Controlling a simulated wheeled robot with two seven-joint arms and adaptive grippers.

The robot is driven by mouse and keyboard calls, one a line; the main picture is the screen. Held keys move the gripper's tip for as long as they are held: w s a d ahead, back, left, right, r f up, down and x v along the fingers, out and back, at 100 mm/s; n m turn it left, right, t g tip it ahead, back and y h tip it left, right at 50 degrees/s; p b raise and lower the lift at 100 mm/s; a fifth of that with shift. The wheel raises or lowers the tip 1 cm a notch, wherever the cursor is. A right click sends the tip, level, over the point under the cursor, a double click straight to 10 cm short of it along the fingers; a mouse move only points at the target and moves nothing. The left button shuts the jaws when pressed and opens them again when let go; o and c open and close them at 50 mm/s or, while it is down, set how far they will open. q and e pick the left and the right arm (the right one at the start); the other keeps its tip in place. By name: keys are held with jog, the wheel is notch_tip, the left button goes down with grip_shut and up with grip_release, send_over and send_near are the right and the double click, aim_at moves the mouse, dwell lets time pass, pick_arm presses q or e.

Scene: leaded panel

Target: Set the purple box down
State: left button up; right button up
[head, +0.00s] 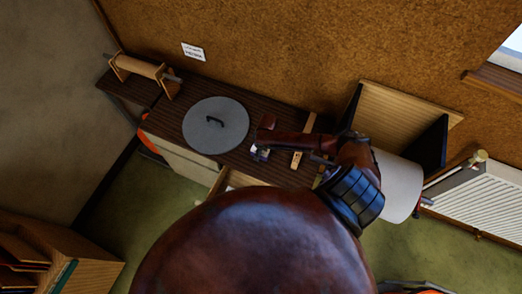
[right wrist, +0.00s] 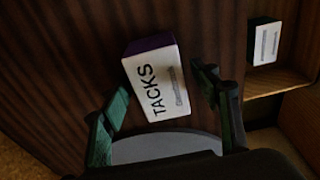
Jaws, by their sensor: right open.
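The purple box (right wrist: 150,45) shows in the right wrist view, with a white face marked TACKS turned toward the camera. It seems to lie on the dark wood desktop, slightly tilted in the picture. My right gripper (right wrist: 162,84) is open, its green-lined fingers spread on either side of the box's near end with gaps visible. In the head view my right arm reaches left over the desk (head: 284,174), and a small white-and-purple shape, likely the box (head: 260,153), shows beneath its end. My left gripper is not in view.
A grey round disc (head: 228,118) with a handle lies on the desk, left of the arm. A wooden strip (head: 304,140) lies to the right. An open drawer (head: 238,179) juts from the front; another small labelled box (right wrist: 265,42) sits there in the wrist view.

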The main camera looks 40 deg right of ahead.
notch_tip(320, 180, up, 12)
jog(key=s, duration=0.1)
jog(key=shift+s+d, duration=0.15)
jog(key=shift+d, duration=0.15)
jog(key=shift+r, duration=0.1)
